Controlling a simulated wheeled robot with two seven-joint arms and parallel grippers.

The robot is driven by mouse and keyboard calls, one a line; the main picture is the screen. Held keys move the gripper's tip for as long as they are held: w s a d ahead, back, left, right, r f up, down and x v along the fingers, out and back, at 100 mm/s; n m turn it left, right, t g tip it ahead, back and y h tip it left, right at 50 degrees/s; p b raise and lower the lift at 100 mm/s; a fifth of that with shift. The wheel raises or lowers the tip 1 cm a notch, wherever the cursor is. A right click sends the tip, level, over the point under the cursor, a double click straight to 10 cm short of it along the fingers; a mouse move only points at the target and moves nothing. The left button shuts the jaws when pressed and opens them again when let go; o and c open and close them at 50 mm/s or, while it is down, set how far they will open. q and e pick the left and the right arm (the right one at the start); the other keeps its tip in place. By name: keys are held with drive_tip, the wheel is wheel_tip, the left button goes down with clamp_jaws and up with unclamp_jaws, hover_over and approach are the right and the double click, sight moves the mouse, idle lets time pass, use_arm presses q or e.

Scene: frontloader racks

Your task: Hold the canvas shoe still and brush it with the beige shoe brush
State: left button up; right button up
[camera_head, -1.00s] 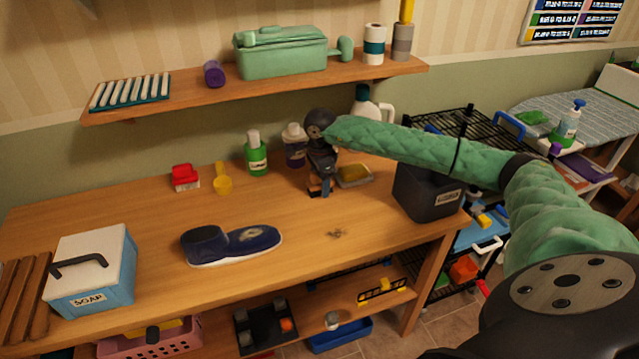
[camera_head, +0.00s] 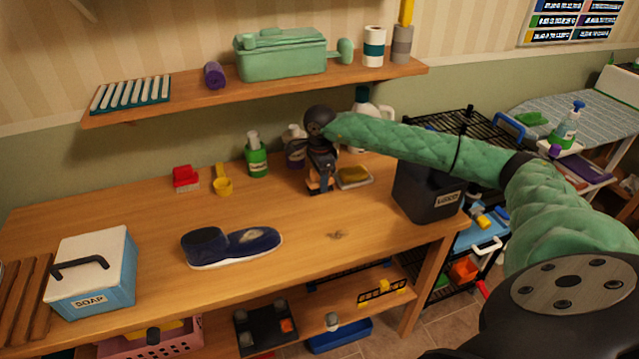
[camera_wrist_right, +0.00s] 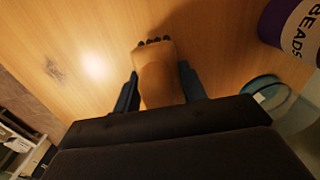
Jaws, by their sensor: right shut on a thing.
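The dark blue canvas shoe (camera_head: 240,246) with a white sole lies on the wooden table, left of centre in the head view. My right gripper (camera_head: 320,184) points down at the back of the table, well to the right of and behind the shoe. It is shut on the beige shoe brush (camera_wrist_right: 160,80), which lies between the two fingers in the right wrist view, dark bristles at its far end. In the head view the brush is mostly hidden by the gripper. I cannot tell whether the brush touches the table. My left gripper is not in view.
Behind the shoe stand a red brush (camera_head: 185,178), a yellow scoop (camera_head: 222,181) and a green bottle (camera_head: 256,158). A yellow sponge on a dish (camera_head: 353,177) lies beside my right gripper. A soap box (camera_head: 92,272) stands left. A black bin (camera_head: 428,190) stands right. The table front is clear.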

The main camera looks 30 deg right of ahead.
drive_tip(key=shift+r+p, duration=0.4)
drive_tip(key=shift+r, duration=1.35)
